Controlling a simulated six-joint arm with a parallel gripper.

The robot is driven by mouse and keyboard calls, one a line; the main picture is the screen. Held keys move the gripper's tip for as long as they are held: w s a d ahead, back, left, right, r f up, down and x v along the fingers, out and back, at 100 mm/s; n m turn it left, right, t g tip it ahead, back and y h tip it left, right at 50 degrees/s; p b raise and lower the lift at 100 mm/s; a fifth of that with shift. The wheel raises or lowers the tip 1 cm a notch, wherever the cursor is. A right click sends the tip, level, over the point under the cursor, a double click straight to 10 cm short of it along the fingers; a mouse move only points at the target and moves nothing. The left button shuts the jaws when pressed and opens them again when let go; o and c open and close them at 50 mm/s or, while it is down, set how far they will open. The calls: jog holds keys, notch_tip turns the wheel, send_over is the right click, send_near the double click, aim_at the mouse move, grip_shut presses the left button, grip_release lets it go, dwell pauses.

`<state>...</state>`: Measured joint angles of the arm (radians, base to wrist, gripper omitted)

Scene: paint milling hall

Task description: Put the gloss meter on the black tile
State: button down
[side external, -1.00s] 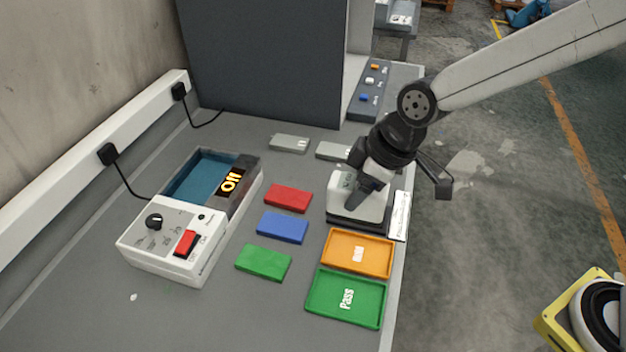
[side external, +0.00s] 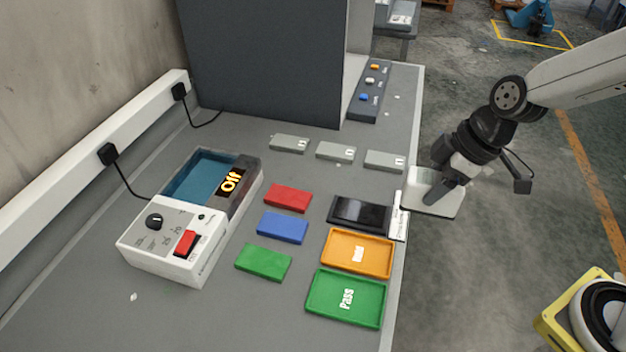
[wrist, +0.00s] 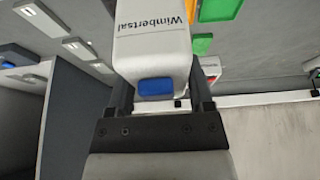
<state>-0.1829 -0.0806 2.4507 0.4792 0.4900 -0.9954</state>
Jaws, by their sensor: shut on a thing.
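The gloss meter (side external: 420,203), a white block-shaped device, is held in my gripper (side external: 437,196) at the right edge of the bench, partly out over the floor in the side external view. In the wrist view the gloss meter (wrist: 152,52), with lettering and a blue button, sits between the fingers of my gripper (wrist: 160,98). The black tile (side external: 360,213) lies in a dark frame on the bench, to the left of the gloss meter. It is bare and its surface is uncovered.
An orange tray (side external: 340,262) and a green Pass tray (side external: 325,308) lie in front of the tile. A white label strip (side external: 399,217) stands at its right. Red (side external: 288,198), blue (side external: 283,228) and green (side external: 263,262) plates lie left. Grey blocks (side external: 336,152) lie behind.

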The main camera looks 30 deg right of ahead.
jog(key=shift+w+a+f, duration=0.5)
jog(key=shift+w+f, duration=1.05)
jog(key=shift+w, duration=0.6)
jog(key=shift+w+a+f, duration=0.5)
jog(key=shift+w+f, duration=1.05)
jog(key=shift+w, duration=0.65)
jog(key=shift+w+a+f, duration=0.5)
jog(key=shift+w+f, duration=1.05)
jog(key=shift+w, duration=0.6)
jog(key=shift+w+f, duration=0.1)
jog(key=shift+w+f, duration=0.15)
jog(key=shift+f, duration=1.55)
jog(key=shift+f, duration=0.15)
grip_release()
